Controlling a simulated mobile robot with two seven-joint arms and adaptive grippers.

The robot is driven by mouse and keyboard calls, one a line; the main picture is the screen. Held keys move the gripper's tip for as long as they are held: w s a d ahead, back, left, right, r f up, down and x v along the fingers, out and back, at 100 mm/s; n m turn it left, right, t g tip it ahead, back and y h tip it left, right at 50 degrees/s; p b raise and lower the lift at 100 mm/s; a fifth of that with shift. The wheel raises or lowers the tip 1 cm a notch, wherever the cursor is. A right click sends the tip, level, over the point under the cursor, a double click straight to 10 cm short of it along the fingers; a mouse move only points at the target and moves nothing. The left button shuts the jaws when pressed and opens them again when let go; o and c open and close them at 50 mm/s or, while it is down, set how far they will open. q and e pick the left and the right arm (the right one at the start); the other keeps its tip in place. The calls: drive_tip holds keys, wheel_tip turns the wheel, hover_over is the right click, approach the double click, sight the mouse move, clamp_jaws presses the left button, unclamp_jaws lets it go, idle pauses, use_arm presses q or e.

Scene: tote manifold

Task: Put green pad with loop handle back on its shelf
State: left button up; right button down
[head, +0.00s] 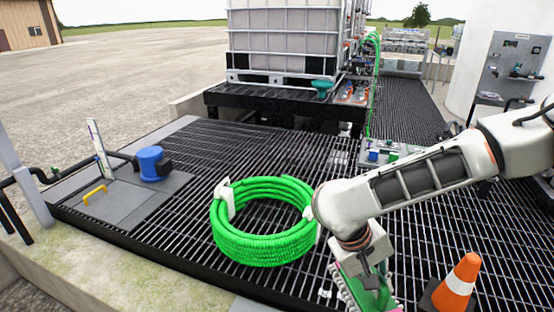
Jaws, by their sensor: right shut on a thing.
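My right arm reaches in from the right, and my right gripper (366,268) points down over the dark grating, low and right of centre in the head view. It is shut on the green pad (374,298), which shows just below the fingers. The pad has a paler, pinkish edge on its left side. The bottom of the picture cuts it off, and the gripper hides its loop handle. I cannot tell which surface is the pad's shelf. My left gripper is not in view.
A green coiled hose (262,248) lies on the grating left of my right gripper. An orange and white cone (460,285) stands close on its right. A blue pump (151,163) sits on the left plate. A caged white tote (285,45) stands behind. A grey panel (512,65) stands far right.

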drive_tip(key=d+r+m, duration=0.1)
drive_tip(key=d+r+m+g, duration=0.1)
drive_tip(key=shift+s+d+r, duration=0.2)
drive_tip(key=shift+d+r, duration=0.15)
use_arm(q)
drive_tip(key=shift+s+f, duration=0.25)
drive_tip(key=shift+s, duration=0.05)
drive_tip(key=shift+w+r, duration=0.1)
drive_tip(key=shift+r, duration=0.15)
